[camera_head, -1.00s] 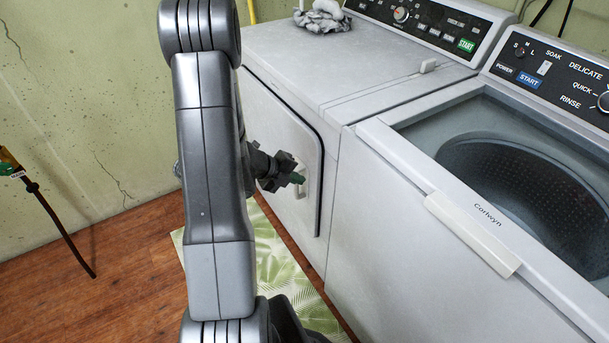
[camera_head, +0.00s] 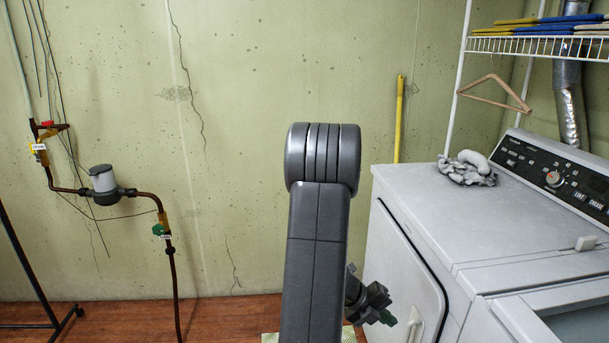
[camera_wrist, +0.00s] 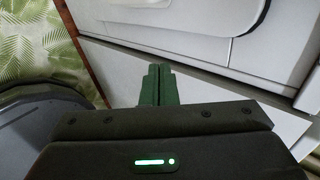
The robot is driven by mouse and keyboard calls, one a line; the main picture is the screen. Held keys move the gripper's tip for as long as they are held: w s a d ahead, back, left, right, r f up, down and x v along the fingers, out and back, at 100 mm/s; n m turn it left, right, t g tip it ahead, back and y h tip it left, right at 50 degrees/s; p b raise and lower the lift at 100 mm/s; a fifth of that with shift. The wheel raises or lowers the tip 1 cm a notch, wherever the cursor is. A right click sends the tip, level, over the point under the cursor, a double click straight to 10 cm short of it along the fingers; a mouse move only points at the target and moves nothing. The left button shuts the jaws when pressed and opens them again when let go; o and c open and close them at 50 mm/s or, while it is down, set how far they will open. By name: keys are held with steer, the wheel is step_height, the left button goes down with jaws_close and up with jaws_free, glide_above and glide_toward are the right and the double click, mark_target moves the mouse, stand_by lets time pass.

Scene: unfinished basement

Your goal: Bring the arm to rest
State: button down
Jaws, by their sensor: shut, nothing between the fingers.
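My gripper (camera_head: 388,318) shows in the head view low in front of the dryer, to the right of my upright arm. In the wrist view my gripper (camera_wrist: 159,72) has its two green fingers together with nothing between them. The dryer (camera_head: 420,262) has its door closed, with a light handle (camera_head: 414,325) just right of my gripper. I cannot tell whether the fingers touch the handle, though a gap seems to show in the head view. My arm stands bent, its dark joint high in the middle of the head view.
A grey cloth (camera_head: 466,173) lies on the dryer. A washer (camera_head: 575,325) stands at the right edge. A wire shelf (camera_head: 540,45) with a hanger (camera_head: 493,92) is above. Pipes with a meter (camera_head: 103,185) run along the left wall. A leaf-patterned mat (camera_wrist: 35,40) lies on the floor.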

mark_target(432, 336)
steer(key=b+x, duration=0.1)
steer(key=x, duration=0.3)
steer(key=d+r+b+x, duration=0.1)
steer(key=x, duration=0.7)
steer(key=shift+w+d+r+b, duration=0.15)
steer(key=shift+w+d+b, duration=0.1)
steer(key=shift+w+b, duration=0.15)
steer(key=shift+d, duration=0.4)
steer(key=shift+r, duration=0.15)
